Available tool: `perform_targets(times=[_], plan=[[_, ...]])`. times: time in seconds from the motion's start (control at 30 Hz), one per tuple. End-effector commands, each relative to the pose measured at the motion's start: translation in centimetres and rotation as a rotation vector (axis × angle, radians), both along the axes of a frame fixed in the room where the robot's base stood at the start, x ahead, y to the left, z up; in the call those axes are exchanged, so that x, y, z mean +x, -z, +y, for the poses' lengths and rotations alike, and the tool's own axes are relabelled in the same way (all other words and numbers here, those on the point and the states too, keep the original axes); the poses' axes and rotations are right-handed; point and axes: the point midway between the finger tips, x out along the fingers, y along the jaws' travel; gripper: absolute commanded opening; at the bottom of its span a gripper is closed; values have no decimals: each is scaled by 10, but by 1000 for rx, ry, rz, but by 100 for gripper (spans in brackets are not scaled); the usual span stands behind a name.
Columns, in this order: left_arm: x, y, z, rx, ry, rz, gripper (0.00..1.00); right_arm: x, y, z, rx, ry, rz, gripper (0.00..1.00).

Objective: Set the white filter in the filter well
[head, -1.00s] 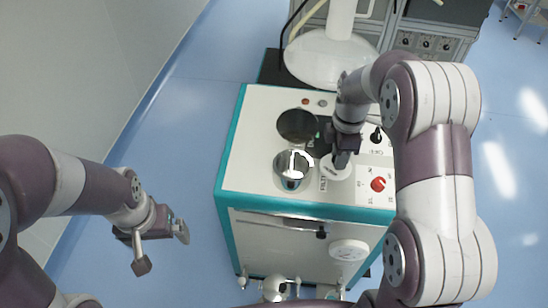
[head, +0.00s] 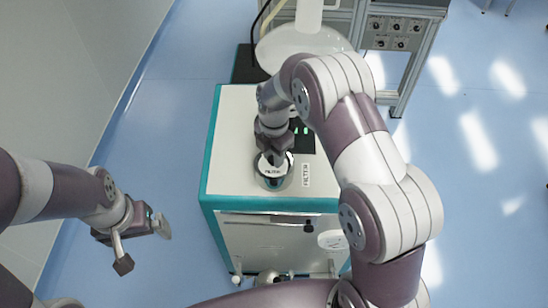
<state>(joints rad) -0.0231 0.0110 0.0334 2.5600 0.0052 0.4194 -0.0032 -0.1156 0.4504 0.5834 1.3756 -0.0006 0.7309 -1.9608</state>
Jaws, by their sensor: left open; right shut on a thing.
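The white filter (head: 273,172) is partly hidden under my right gripper (head: 273,161), which is shut on it. The filter well (head: 273,184), a round metal cup on the machine's top left of a vertical label, lies directly under the filter. The filter's white top shows inside the outline of the well's rim. I cannot tell whether it is seated or still held a little above. My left gripper (head: 142,244) is open and empty, hanging over the floor left of the machine.
The machine (head: 229,160) has a white top with teal edges. My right arm covers much of its right side. A large white round-based thing (head: 290,46) stands behind it. A grey cabinet (head: 395,32) is at the back right. Blue floor is clear on the left.

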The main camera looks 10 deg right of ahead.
Motion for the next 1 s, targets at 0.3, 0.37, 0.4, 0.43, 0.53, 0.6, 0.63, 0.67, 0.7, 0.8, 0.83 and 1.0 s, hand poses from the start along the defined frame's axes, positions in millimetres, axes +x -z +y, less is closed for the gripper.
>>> perform_targets(times=[0.3,0.37,0.4,0.43,0.53,0.6,0.63,0.67,0.7,0.8,0.83,1.0], plan=[[0,-7,0,0,0,0,100,0,25,-1,0,0,0,0],[0,-7,0,0,0,0,100,0,25,0,0,0,0,0],[0,-6,0,0,0,0,100,0,25,-1,0,0,0,0],[0,-6,0,0,0,0,100,0,26,-1,0,0,0,0],[0,-5,0,0,0,0,100,0,28,-1,0,0,0,40],[0,-5,0,0,0,0,100,0,27,-1,0,0,0,55],[0,-5,0,0,0,0,100,0,27,-1,0,0,0,55],[0,-5,0,0,0,0,100,0,27,-1,0,0,0,55],[0,-5,0,0,0,0,100,0,27,-1,0,0,0,55],[0,-5,0,0,0,0,100,0,27,-1,0,0,0,55],[0,-6,0,0,0,0,100,0,27,-1,0,0,0,55],[0,-2,0,0,0,0,100,1,11,-1,1,0,-5,55]])
